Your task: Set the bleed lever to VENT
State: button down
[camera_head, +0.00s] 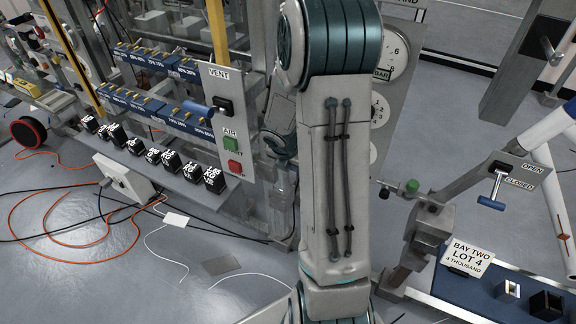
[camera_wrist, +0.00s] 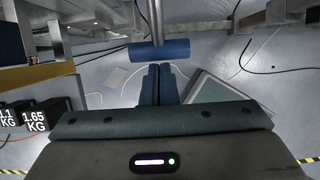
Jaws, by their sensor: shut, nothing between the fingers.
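The bleed lever has a blue cylindrical handle (camera_head: 196,108) and a black pivot block (camera_head: 222,106) on a pale panel. The handle points left from the pivot, below the VENT label (camera_head: 219,73) and above the AIR label (camera_head: 229,133). In the wrist view the blue handle (camera_wrist: 160,50) lies crosswise on a metal shaft. My gripper (camera_wrist: 158,72) is shut and empty, its blue fingertips close to the handle; I cannot tell whether they touch. In the head view my arm hides much of that area.
A green button (camera_head: 231,144) and a red button (camera_head: 235,167) sit below the lever. Black weights (camera_head: 214,177) line a shelf, also at left in the wrist view (camera_wrist: 38,115). An OPEN/CLOSED lever (camera_head: 491,203) stands far right. Cables cross the floor.

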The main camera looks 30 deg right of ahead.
jog(key=shift+r, duration=0.15)
jog(key=shift+r+p, duration=0.8)
jog(key=shift+p, duration=0.15)
jog(key=shift+r, duration=0.1)
jog(key=p+v, duration=0.7)
jog(key=v, duration=0.2)
jog(key=shift+s+a+r+p, duration=0.15)
jog(key=shift+s+a+p, duration=0.15)
jog(key=shift+a+p, duration=0.1)
